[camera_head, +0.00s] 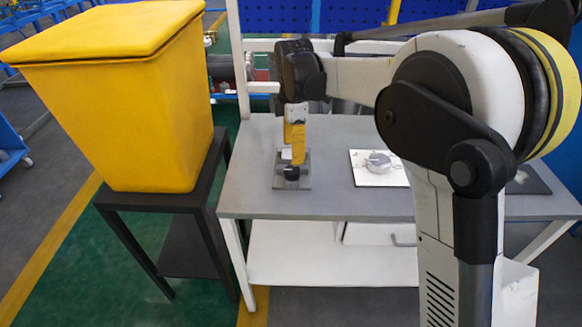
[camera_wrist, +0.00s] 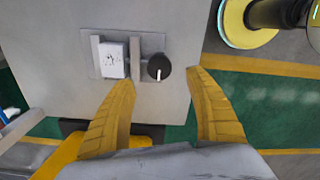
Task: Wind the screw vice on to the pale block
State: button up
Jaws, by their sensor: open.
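The screw vice stands on a grey plate (camera_head: 303,183) near the left end of the table, below my gripper. In the wrist view the pale block (camera_wrist: 113,60) sits beside the upright left jaw (camera_wrist: 96,56). The moving jaw (camera_wrist: 134,58) stands to its right, with what looks like a narrow gap between them. The black screw knob (camera_wrist: 159,67), with a white mark, is at the vice's right end. My gripper (camera_wrist: 162,76) is open; its yellow fingertips are spread to either side of the knob in that view. Contact cannot be seen. In the head view, my gripper (camera_head: 294,140) partly hides the vice.
The grey table (camera_head: 250,190) has bare surface around the vice. A white plate with a round grey part (camera_head: 378,162) lies to the right, and a dark plate (camera_head: 527,180) further right. A large yellow bin (camera_head: 130,110) on a black stand is close by on the left.

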aim_at(293, 170)
notch_tip(293, 170, down, 8)
jog(key=b, duration=0.2)
jog(key=shift+b, duration=0.4)
jog(key=c, duration=1.2)
